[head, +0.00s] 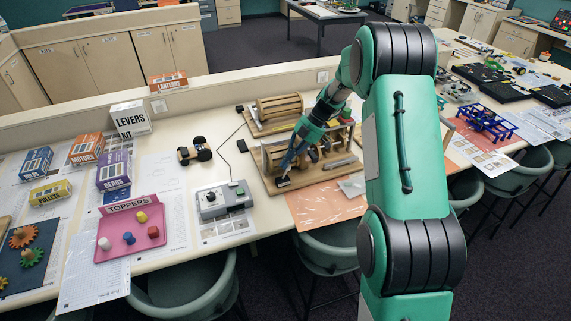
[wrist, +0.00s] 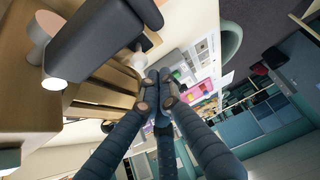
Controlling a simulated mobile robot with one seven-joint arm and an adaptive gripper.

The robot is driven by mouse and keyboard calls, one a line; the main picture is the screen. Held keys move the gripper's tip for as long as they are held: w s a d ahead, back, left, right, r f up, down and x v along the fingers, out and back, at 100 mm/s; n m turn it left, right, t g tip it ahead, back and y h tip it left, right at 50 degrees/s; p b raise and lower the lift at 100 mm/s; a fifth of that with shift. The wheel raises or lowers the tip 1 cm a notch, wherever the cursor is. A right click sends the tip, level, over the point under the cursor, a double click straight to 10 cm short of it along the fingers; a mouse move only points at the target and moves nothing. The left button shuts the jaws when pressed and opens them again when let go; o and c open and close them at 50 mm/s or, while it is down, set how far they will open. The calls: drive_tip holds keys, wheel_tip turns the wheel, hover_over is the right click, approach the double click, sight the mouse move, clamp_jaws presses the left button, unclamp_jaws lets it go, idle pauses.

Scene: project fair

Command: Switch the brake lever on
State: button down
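A wooden machine (head: 325,170) with a drum and upright posts stands on the table in the head view. A small black block (head: 283,182) sits at the front left of its base. My gripper (head: 287,165) reaches down at the machine's left side, just above that block. In the wrist view my gripper's fingers (wrist: 158,92) are drawn together at the tips, with nothing visible between them. A dark grey rounded bar (wrist: 100,38) lies close beyond them at upper left, beside wooden parts (wrist: 98,92). I cannot tell for sure which part is the brake lever.
A second wooden drum machine (head: 278,106) stands behind. A grey control box (head: 222,200) is to the left, joined to a cable. A pink tray (head: 130,233) and several labelled boxes (head: 131,118) stand farther left. Green chairs (head: 330,248) line the front edge.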

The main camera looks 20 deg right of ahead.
drive_tip(key=shift+a+r, duration=0.1)
drive_tip(key=shift+r, duration=0.6)
drive_tip(key=shift+a+r, duration=0.1)
drive_tip(key=shift+r, duration=0.1)
drive_tip(key=d+r, duration=0.6)
drive_tip(key=d, duration=0.1)
drive_tip(key=shift+d+p, duration=0.2)
drive_tip(key=shift+p, duration=0.1)
idle(0.4)
drive_tip(key=shift+s, duration=0.1)
idle(0.3)
